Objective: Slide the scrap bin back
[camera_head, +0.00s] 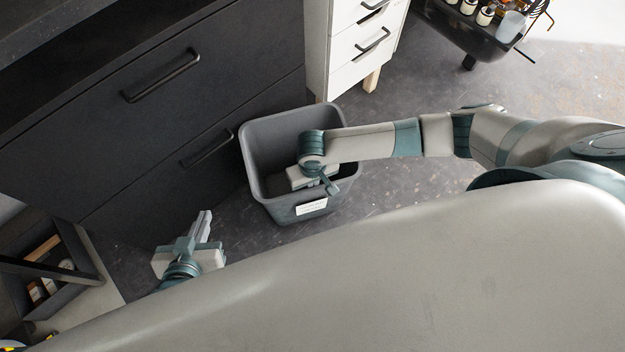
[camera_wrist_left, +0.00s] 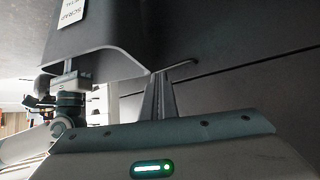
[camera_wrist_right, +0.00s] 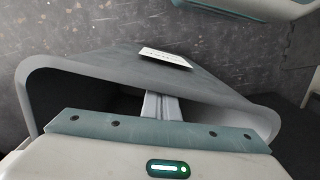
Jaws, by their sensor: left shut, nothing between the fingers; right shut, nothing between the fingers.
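The scrap bin (camera_head: 272,140) is a grey open-topped bin with a white label on its near wall. It stands upright on the floor close to the dark drawer front. It also shows in the left wrist view (camera_wrist_left: 108,42) and the right wrist view (camera_wrist_right: 105,68). My right gripper (camera_head: 312,180) is over the bin's opening. Its shut fingers (camera_wrist_right: 158,100) show by the labelled wall's rim; whether they touch it I cannot tell. My left gripper (camera_head: 206,216) is shut and empty, left of the bin and apart from it.
The dark drawer unit (camera_head: 150,130) with bar handles is behind and left of the bin. A white drawer cabinet (camera_head: 345,50) on wooden legs stands just beyond it. A black cart (camera_head: 480,30) with bottles is at the upper right. The floor (camera_head: 440,85) between is clear.

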